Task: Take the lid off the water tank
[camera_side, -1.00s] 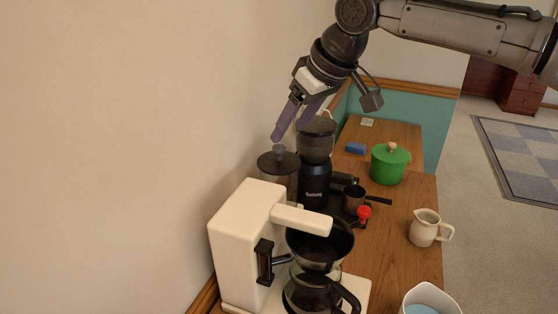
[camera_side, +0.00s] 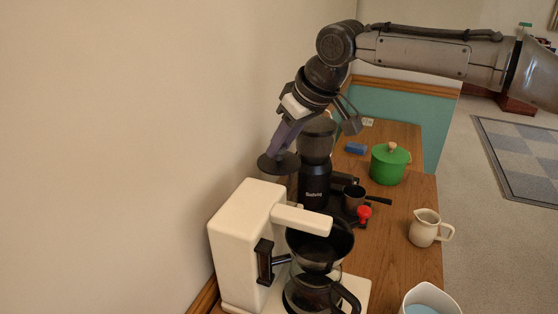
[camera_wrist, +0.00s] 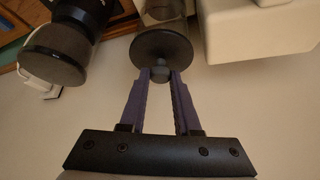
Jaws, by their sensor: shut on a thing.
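The dark round lid (camera_side: 278,164) has a small knob on top and sits at the top of the water tank, behind the cream coffee maker (camera_side: 245,235). In the wrist view the lid (camera_wrist: 161,49) covers the end of the clear tank (camera_wrist: 163,14). My gripper (camera_side: 279,150) is shut on the lid's knob, which shows between the fingertips in the wrist view (camera_wrist: 160,74). The side view does not show clearly whether the lid touches the tank rim.
A black coffee grinder (camera_side: 315,175) stands close to the right of the lid. The wall is close on the left.

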